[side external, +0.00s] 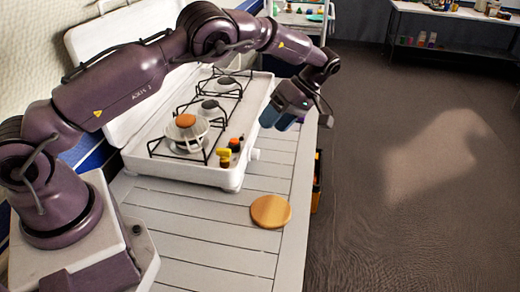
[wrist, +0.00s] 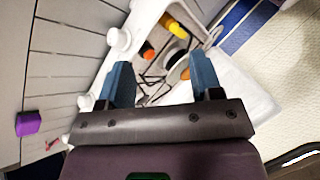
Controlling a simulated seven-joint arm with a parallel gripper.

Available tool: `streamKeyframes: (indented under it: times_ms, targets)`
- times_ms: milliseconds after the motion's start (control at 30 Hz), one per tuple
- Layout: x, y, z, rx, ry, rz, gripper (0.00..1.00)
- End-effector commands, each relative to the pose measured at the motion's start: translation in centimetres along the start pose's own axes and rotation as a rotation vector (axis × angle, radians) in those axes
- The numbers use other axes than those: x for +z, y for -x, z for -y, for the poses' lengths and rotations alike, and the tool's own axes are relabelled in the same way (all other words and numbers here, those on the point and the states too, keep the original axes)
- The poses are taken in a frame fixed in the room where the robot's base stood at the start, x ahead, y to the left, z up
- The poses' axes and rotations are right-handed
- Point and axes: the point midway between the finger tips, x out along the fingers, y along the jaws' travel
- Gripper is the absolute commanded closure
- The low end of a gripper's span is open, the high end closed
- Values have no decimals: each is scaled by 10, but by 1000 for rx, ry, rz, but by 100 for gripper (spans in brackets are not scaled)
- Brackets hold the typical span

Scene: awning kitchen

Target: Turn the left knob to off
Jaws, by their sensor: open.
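The white stove (side external: 190,175) stands on the slatted table with its lid raised. A white knob (side external: 254,154) shows on its front side near the close corner. In the wrist view, one white knob (wrist: 119,38) is beside the orange and yellow items, which places it as the left knob. Another white knob (wrist: 86,102) is lower down, next to my left finger. My gripper (side external: 283,117) is in the air at the stove's front edge, farther along than the near knob. Its two blue fingers (wrist: 162,80) are spread, with no object held between them. Contact with a knob cannot be told.
Yellow (side external: 223,155) and orange-topped (side external: 235,144) small items stand on the stove's near corner. An orange-brown round thing (side external: 186,120) sits on the near burner. A round wooden board (side external: 270,211) lies on the table (side external: 210,235). A purple block (wrist: 28,122) shows in the wrist view.

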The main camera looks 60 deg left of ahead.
Motion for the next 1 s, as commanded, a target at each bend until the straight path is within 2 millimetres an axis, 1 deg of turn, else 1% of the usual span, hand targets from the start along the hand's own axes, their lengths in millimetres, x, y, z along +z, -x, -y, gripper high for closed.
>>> streamKeyframes:
  times_ms: [33, 67, 100, 167, 200, 233, 267, 300, 400, 500, 600, 767, 867, 1000]
  targets:
    - [6, -3, 9, 27, -136, -84, 41]
    - [8, -5, 13, 46, -231, -144, 41]
    - [11, -9, 17, 65, -368, -228, 41]
    - [15, -14, 22, 88, -598, -365, 41]
    - [19, -17, 24, 97, -765, -463, 41]
    - [22, -19, 25, 97, -897, -539, 41]
    - [25, -22, 26, 94, -1030, -615, 41]
    - [29, -25, 25, 83, -1202, -709, 41]
    - [36, -35, 20, 27, -1554, -891, 41]
    - [40, -41, 11, -27, -1776, -998, 41]
    - [42, -38, 5, -42, -1875, -1044, 41]
    - [39, -44, -1, -59, -1908, -1046, 41]
    - [32, -54, -10, -60, -1906, -1042, 41]
    - [19, -73, -28, -63, -1905, -1040, 41]
